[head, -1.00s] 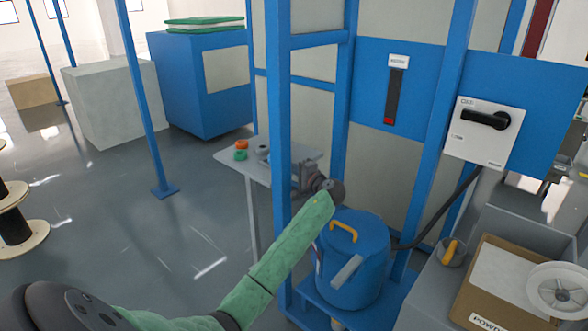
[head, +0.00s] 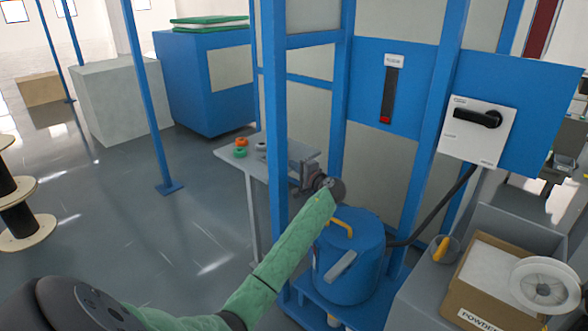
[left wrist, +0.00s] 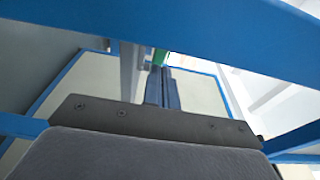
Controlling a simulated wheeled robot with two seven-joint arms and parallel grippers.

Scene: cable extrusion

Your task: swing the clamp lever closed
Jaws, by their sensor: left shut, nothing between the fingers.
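A blue drum (head: 362,270) stands upright on a blue base, with a yellow handle (head: 340,224) on its lid. A light grey bar (head: 341,266) sits on the drum's front side; I cannot tell for sure whether it is the clamp lever. My left gripper (head: 309,175) is above and left of the drum, apart from it, beside the blue frame post. In the left wrist view its fingers (left wrist: 162,88) are together with nothing between them, and no lever shows there. My right gripper is in neither view.
A blue post (head: 272,130) stands close to my left gripper. A small grey table (head: 285,165) with an orange and a green piece is behind it. A switch box (head: 478,132), a dark hose and a powder carton (head: 520,300) are at the right.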

